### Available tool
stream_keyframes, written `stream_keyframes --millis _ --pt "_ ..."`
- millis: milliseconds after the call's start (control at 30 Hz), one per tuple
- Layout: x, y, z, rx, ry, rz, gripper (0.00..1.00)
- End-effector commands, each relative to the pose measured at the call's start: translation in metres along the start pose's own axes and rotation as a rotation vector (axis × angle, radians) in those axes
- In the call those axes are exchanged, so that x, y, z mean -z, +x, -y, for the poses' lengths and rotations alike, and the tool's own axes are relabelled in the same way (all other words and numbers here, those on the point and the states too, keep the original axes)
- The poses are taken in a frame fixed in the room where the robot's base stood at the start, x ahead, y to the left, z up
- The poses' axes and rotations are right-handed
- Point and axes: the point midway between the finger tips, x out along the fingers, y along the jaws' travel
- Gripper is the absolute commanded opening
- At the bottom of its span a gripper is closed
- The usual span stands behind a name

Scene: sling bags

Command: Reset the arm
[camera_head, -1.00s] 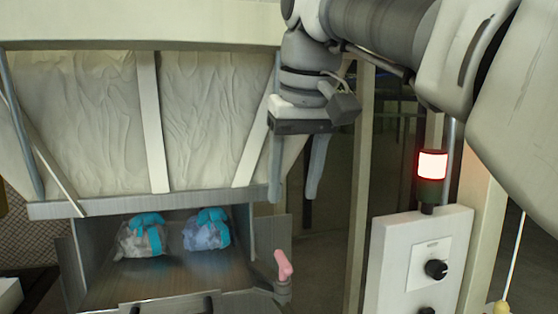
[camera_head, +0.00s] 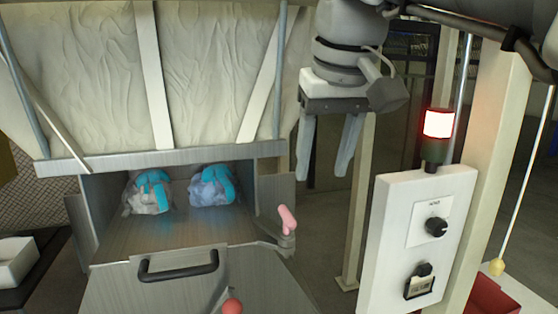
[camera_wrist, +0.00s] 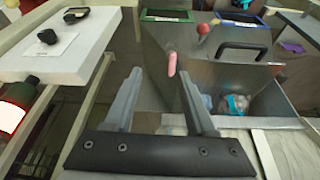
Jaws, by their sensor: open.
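My gripper (camera_head: 326,168) hangs from my arm in the upper middle of the head view, fingers pointing down. It is open, with nothing between the fingers. It is above and right of the metal chute, apart from it. In the wrist view my gripper (camera_wrist: 157,90) shows two spread grey fingers. A pink knob (camera_head: 287,218) stands at the chute's right side; in the wrist view the pink knob (camera_wrist: 172,64) appears between and beyond the fingertips.
Two bags with blue straps, a left bag (camera_head: 147,193) and a right bag (camera_head: 211,186), lie in the metal chute (camera_head: 150,236). A control panel (camera_head: 416,240) with a red-lit lamp (camera_head: 438,123) stands at right. A black handle (camera_head: 177,265) is on the front flap.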

Motion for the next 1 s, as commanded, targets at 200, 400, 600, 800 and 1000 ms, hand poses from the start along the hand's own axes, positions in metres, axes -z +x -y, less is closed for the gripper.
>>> stream_keyframes --millis 200,400,600,800,1000 --pt "-0.054 0.045 -0.022 -0.028 0.063 -0.044 0.56" --pt "-0.108 0.093 -0.038 -0.049 0.119 -0.084 0.56" --pt "-0.162 0.141 -0.048 -0.066 0.169 -0.12 0.56" --pt "-0.192 0.17 -0.051 -0.074 0.194 -0.14 0.56" --pt "-0.197 0.175 -0.052 -0.075 0.198 -0.144 0.56"
